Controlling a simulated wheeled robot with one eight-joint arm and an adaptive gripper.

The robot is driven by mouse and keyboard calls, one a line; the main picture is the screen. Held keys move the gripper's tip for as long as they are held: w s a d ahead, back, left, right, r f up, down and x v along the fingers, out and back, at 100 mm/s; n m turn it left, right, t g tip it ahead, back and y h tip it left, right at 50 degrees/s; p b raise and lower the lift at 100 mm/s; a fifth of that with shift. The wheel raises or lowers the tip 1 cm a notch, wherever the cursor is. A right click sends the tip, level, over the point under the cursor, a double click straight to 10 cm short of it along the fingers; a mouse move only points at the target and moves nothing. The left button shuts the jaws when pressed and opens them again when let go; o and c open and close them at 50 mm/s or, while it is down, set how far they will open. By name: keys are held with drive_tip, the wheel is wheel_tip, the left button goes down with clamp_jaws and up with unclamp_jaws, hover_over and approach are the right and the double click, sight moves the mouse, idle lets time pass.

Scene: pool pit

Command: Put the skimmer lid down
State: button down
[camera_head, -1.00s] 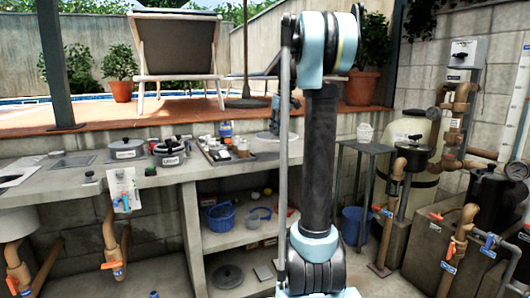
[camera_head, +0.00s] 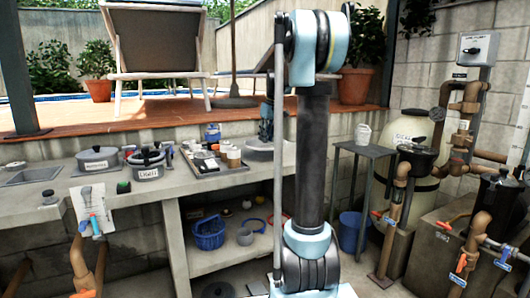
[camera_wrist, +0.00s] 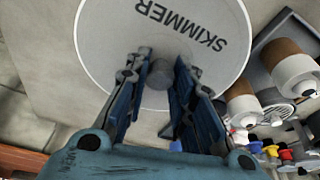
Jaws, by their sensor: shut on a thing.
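The skimmer lid (camera_wrist: 108,42) is a pale grey disc marked SKIMMER, with a round knob at its middle. In the wrist view my gripper (camera_wrist: 160,78) has its two blue fingers on either side of the knob, shut on it. In the head view the lid (camera_head: 259,148) shows as a grey disc at the counter's right end, right of the tray. My gripper (camera_head: 267,130) stands above it, partly hidden by my arm. I cannot tell whether the lid touches the counter.
A tray (camera_head: 207,170) with several jars lies beside the lid. Pots, one a labelled grey pot (camera_head: 147,164), stand farther left on the counter (camera_head: 140,200). A small table (camera_head: 368,150) with a white container stands right. Shelves below hold a blue basket (camera_head: 208,234).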

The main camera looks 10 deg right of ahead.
sight(267, 143)
drive_tip(key=shift+f, duration=2.9)
drive_tip(key=c, duration=1.3)
unclamp_jaws()
drive_tip(key=shift+c, duration=0.2)
drive_tip(key=shift+s, duration=0.1)
drive_tip(key=v, duration=1.2)
drive_tip(key=shift+s, duration=0.1)
